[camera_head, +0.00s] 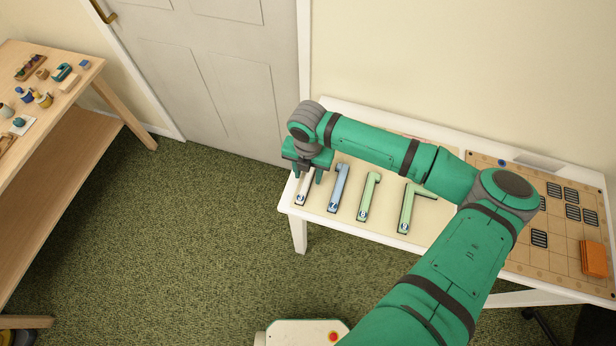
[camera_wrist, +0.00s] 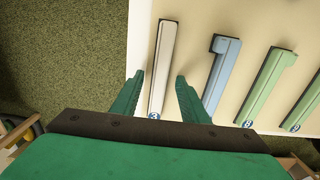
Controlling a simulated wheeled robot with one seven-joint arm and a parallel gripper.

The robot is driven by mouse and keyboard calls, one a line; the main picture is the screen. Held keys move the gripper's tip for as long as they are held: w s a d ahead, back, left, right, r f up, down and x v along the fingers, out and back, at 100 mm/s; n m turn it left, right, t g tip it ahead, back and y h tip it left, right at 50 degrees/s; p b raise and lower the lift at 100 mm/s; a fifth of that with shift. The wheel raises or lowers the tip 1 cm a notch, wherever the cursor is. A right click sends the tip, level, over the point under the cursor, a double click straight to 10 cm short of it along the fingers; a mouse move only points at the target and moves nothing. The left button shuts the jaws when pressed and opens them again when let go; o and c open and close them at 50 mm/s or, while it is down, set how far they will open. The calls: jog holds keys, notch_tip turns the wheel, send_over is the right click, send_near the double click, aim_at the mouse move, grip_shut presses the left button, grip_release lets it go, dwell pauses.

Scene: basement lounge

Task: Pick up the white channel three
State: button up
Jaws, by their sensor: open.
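The white channel three (camera_wrist: 162,65) is a straight white bar with a dark edge and a blue number badge at its near end. It lies on the white table (camera_head: 319,227), close to the table's left edge. In the head view the white channel three (camera_head: 301,194) is partly hidden under my gripper (camera_head: 307,172). In the wrist view my gripper (camera_wrist: 160,98) is open, with one green finger on each side of the bar's numbered end. Whether the fingers touch the bar or sit above it I cannot tell.
To the right lie a blue channel (camera_head: 338,188) and two green channels (camera_head: 368,196) (camera_head: 408,209). A board with dark grilles (camera_head: 540,238) and an orange stack (camera_head: 593,258) is further right. A wooden shelf (camera_head: 60,150) with small items stands left; carpet lies between.

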grip_shut()
dwell(0.3)
